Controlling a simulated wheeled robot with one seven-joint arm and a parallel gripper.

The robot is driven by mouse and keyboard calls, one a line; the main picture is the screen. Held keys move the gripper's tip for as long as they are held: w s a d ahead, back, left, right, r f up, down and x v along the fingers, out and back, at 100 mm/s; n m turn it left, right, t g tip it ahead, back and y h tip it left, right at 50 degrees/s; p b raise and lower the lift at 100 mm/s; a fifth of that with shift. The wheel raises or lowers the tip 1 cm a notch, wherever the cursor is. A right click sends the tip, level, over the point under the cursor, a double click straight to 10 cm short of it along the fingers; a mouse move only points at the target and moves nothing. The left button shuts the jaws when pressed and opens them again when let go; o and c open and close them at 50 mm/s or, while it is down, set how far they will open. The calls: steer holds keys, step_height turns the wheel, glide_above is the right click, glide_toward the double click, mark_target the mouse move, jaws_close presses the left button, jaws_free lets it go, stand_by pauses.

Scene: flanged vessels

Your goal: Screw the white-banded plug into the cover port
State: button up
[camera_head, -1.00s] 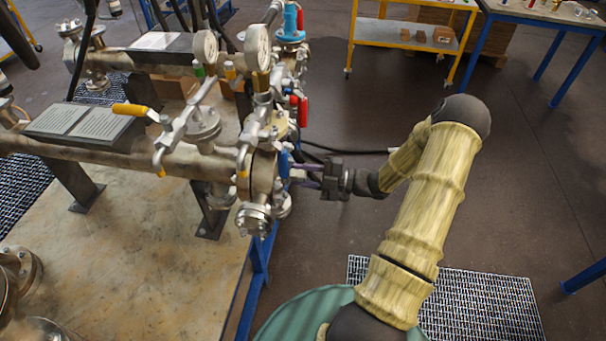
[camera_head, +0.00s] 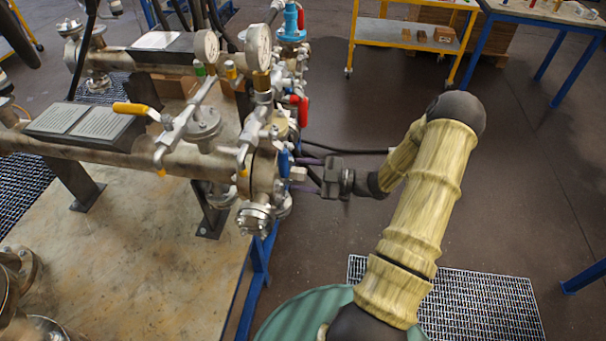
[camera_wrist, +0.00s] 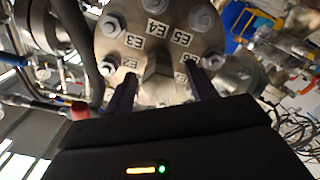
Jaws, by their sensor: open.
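My gripper (camera_head: 300,174) is open at the end flange of the near vessel, its purple fingers level and apart. In the wrist view its two fingers (camera_wrist: 160,76) stand on either side of a grey metal plug head (camera_wrist: 157,84) at the middle of the round cover (camera_wrist: 133,45). A gap shows between the head and each finger. The head also shows as a pale stub (camera_head: 298,173) in the head view. No white band can be made out on it. How deep it sits in the port is hidden. The cover carries labels such as E3, E4 and E5 beside its bolts.
A blue-handled valve (camera_head: 284,163) and a red-handled valve (camera_head: 303,110) sit close to the fingers. Pressure gauges (camera_head: 257,45) rise above. A black hose (camera_head: 345,151) runs behind my gripper.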

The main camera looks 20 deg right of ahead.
steer(key=shift+d, duration=0.1)
steer(key=b+v, duration=0.1)
steer(key=v, duration=1.6)
steer(key=shift+b, duration=0.3)
steer(key=shift+s, duration=0.15)
steer(key=shift+c, duration=0.4)
